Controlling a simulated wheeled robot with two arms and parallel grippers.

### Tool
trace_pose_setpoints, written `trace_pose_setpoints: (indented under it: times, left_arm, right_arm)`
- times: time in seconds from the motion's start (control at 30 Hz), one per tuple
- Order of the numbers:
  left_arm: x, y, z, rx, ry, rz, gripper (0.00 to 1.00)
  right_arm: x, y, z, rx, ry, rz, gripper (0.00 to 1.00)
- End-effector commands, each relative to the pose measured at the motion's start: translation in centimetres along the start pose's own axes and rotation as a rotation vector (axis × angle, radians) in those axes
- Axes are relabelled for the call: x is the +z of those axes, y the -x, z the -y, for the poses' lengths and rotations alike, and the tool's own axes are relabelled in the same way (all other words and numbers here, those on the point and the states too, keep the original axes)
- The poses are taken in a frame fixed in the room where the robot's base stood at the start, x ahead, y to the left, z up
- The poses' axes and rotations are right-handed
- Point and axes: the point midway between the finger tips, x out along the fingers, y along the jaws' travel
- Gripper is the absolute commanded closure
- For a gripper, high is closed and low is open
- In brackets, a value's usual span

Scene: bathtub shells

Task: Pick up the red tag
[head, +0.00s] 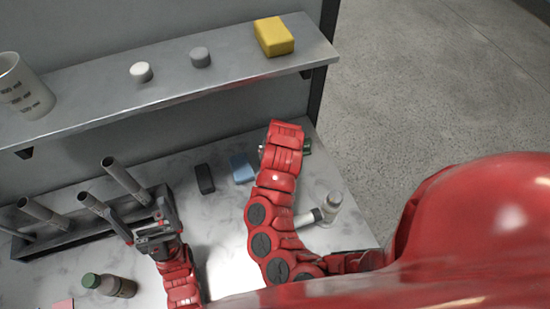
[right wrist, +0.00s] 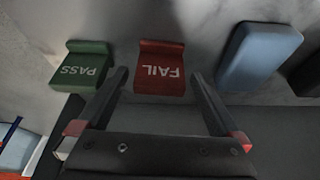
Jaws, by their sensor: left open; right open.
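The red tag (right wrist: 161,70), marked FAIL, lies flat on the surface in the right wrist view. It is upside down there, between a green PASS tag (right wrist: 82,66) on the left and a blue block (right wrist: 259,55) on the right. My right gripper (right wrist: 158,82) is open, with its fingers on either side of the red tag's near edge; whether they touch it I cannot tell. In the head view my right arm hides the red tag, and a bit of the green tag (head: 307,146) shows beside it. My left gripper (head: 143,213) is open beside a rack of grey tubes.
The dark rack (head: 60,240) stands at left. A green-capped bottle (head: 110,286) lies in front of it. A black block (head: 205,179) sits next to the blue block. A white-capped bottle (head: 330,203) is right of my right arm. A shelf (head: 110,89) runs above the counter.

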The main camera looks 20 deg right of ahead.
Motion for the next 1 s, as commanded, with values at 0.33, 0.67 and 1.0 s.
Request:
trace_pose_setpoints:
  times: [0.33,0.67,1.0]
  left_arm:
    - [0.0,-0.1,0.0,0.0,0.0,0.0,0.0]
    - [0.0,-0.1,0.0,0.0,0.0,0.0,0.0]
    - [-0.2,-0.9,0.1,0.0,0.0,0.0,0.0]
  right_arm:
    - [-0.1,0.1,0.0,0.001,0.0,-0.001,0.38]
    - [-0.1,0.1,-0.1,0.001,0.0,-0.001,0.86]
    - [-0.5,1.1,-0.1,0.003,0.0,-0.003,0.86]
